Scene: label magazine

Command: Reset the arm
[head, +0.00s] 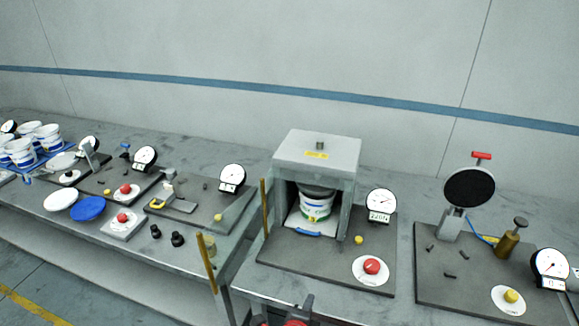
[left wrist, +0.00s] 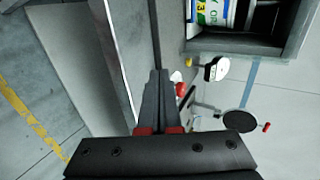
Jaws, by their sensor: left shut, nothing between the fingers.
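My left gripper (head: 306,302) shows at the bottom edge of the head view, in front of the workbench with the grey housing. In the left wrist view its two dark fingers (left wrist: 158,76) lie together, shut with nothing between them. The fingers are apart from the bucket and the housing. A white labelled bucket (head: 316,206) stands upright inside the open-fronted grey housing (head: 318,150); part of the bucket (left wrist: 212,12) also shows in the left wrist view. My right gripper is not in either view.
A red button (head: 371,266) and a gauge (head: 381,203) stand right of the housing. Yellow posts (head: 206,263) rise near the gap between benches. A station with a round black disc (head: 469,188) is at right. White buckets (head: 47,137) stand far left. The floor (head: 50,290) is clear at lower left.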

